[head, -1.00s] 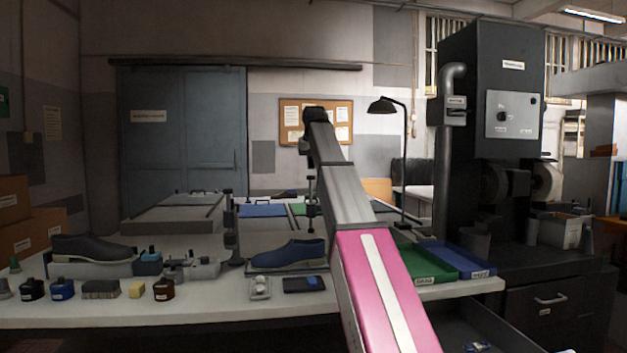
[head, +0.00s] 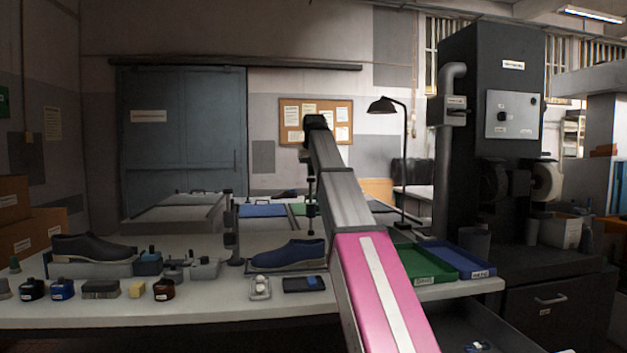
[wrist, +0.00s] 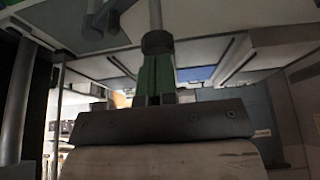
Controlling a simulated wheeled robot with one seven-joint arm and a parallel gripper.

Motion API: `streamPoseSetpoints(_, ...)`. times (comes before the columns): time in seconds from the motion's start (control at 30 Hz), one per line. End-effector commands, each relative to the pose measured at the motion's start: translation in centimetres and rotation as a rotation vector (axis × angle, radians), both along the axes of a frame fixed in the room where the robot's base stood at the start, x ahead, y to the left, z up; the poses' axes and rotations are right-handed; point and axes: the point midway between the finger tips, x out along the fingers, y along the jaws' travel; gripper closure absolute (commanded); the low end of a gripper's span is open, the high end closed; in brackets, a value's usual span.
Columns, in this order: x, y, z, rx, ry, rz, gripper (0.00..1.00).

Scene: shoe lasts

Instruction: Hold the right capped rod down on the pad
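The right capped rod (head: 311,190) stands upright behind the blue shoe, partly hidden by my arm. In the wrist view its dark cap (wrist: 157,42) sits at the tips of my green fingers, with the rod running on beyond it. My gripper (wrist: 156,57) points down over the rod; the fingers are close together with no clear gap, and their tips appear to meet the cap. In the head view my gripper is small and mostly lost behind the arm. The pad under the rod cannot be made out.
Another dark upright rod (head: 231,225) stands to the left. A blue shoe (head: 290,254) lies in front, another shoe (head: 92,247) at left. Small bottles line the front edge. Green (head: 428,278) and blue trays (head: 482,274) are at right. A lamp (head: 403,165) stands behind.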

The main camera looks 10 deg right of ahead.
Motion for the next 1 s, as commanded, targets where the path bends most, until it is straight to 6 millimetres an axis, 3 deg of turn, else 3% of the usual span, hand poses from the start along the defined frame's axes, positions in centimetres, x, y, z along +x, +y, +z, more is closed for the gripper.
streamPoseSetpoints(1.0, -0.1, 0.0, -3.6, 0.000, 0.001, 0.000, 1.00)
